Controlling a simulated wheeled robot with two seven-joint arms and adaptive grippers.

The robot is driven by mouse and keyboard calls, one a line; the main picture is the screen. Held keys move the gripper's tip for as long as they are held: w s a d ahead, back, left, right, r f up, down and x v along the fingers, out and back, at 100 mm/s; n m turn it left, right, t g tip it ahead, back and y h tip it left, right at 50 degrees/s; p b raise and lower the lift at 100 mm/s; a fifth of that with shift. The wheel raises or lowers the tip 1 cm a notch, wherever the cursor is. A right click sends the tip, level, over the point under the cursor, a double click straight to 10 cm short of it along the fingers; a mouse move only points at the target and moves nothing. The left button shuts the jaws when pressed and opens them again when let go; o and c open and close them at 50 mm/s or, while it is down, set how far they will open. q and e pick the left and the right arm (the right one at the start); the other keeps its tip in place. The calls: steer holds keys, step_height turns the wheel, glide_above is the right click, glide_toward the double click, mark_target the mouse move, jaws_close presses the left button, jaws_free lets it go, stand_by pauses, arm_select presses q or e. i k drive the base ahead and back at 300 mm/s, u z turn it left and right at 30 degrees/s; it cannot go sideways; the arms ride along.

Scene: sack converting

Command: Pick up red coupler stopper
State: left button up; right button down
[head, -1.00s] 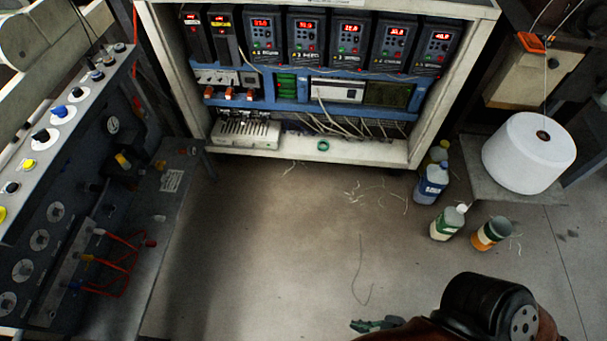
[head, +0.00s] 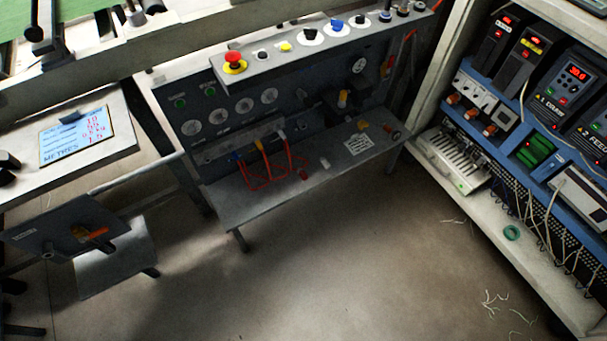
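I cannot say for sure which piece is the red coupler stopper. A small dark red piece (head: 303,174) sits on the grey shelf (head: 270,202) under the control panel, close to the looped red hoses (head: 265,172). A second small piece with a reddish end (head: 393,135) lies near the right end of that shelf. A pale piece (head: 325,163) and a yellow piece (head: 362,127) are also on the shelf. Neither of my grippers shows in the head view.
A red mushroom button (head: 233,60) stands on the panel top. A desk with a paper sheet (head: 77,135) is at left, with a dark box (head: 65,230) below. An open electrical cabinet (head: 560,285) stands at right.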

mark_target(301, 172)
steer(key=z, duration=1.45)
steer(key=i, duration=1.75)
steer(key=u, duration=3.5)
